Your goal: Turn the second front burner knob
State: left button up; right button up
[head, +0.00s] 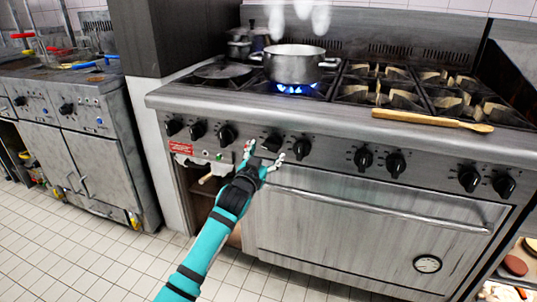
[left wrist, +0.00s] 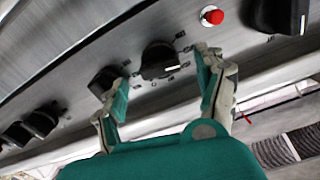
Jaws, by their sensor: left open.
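My left gripper (head: 264,154) is open and empty in front of the stove's control panel (head: 330,154). A black knob (head: 271,142) is just beyond its fingertips; in the left wrist view the same knob (left wrist: 160,60) lies between the two fingers, with a white pointer mark. I see no contact with it. A neighbouring black knob (head: 302,148) is just to the right in the head view and shows partly behind a finger in the left wrist view (left wrist: 103,82). I cannot tell from the labels which knob is the second front burner's. My right gripper is not in view.
A steel pot (head: 294,62) stands over a lit blue flame, with steam above. A wooden spoon (head: 432,121) lies along the stove's front edge. The oven handle (head: 380,208) sticks out below the panel. A red button (left wrist: 211,16) is near one finger.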

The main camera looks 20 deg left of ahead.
aim_at(272, 145)
pick_arm(q)
jog(key=shift+w+d, duration=0.1)
jog(key=shift+w, duration=1.1)
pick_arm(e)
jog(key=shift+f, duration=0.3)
